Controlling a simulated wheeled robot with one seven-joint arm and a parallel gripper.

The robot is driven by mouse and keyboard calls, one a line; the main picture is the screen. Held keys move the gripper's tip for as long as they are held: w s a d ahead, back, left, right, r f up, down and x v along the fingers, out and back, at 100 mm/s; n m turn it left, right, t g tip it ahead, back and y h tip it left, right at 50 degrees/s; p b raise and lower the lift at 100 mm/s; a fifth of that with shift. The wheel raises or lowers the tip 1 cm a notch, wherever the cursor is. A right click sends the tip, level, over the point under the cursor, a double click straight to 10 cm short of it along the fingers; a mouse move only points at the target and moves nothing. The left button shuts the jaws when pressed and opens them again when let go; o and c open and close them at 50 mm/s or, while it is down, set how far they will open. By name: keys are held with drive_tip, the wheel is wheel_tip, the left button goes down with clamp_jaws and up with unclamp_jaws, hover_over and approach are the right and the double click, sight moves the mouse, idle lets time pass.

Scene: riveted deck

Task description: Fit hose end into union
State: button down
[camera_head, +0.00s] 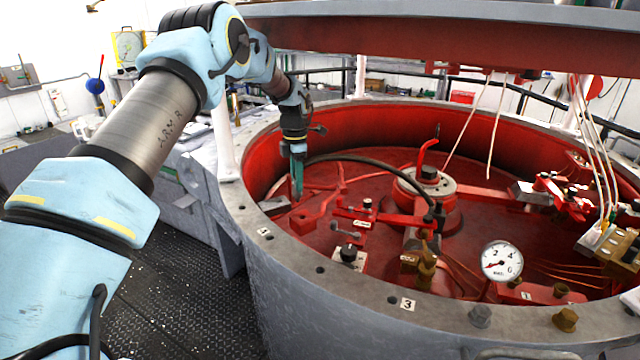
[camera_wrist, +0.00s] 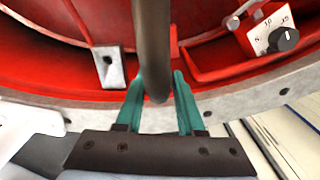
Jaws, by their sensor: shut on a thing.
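My gripper (camera_head: 297,175), with teal fingers, reaches down inside the left rim of the round red vessel. In the wrist view my gripper (camera_wrist: 158,85) is shut on the black hose (camera_wrist: 152,45), which runs between the fingers. In the head view the hose (camera_head: 375,163) arches right from the gripper to a dark fitting near the vessel's middle.
The vessel's grey bolted rim (camera_head: 330,270) surrounds the red interior. A pressure gauge (camera_head: 501,261) stands at the front right. A small block with a black knob (camera_head: 349,254) sits front left; a knob also shows in the wrist view (camera_wrist: 285,39). A heavy raised lid (camera_head: 450,40) hangs overhead.

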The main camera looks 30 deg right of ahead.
drive_tip(key=shift+s+d, duration=0.1)
drive_tip(key=shift+d, duration=0.3)
drive_tip(key=shift+s+d+f, duration=0.15)
drive_tip(key=shift+d+f, duration=0.05)
drive_tip(key=shift+f, duration=0.1)
drive_tip(key=shift+f+b, duration=1.35)
drive_tip(key=shift+f, duration=0.95)
drive_tip(key=shift+f+b, duration=0.8)
drive_tip(key=shift+f, duration=0.6)
drive_tip(key=shift+c, duration=2.2)
unclamp_jaws()
drive_tip(key=shift+r, duration=0.15)
wheel_tip(320, 180, up, 10)
drive_tip(key=b, duration=0.2)
drive_tip(key=shift+r+b, duration=0.2)
drive_tip(key=shift+b, duration=0.2)
drive_tip(key=shift+r, duration=0.1)
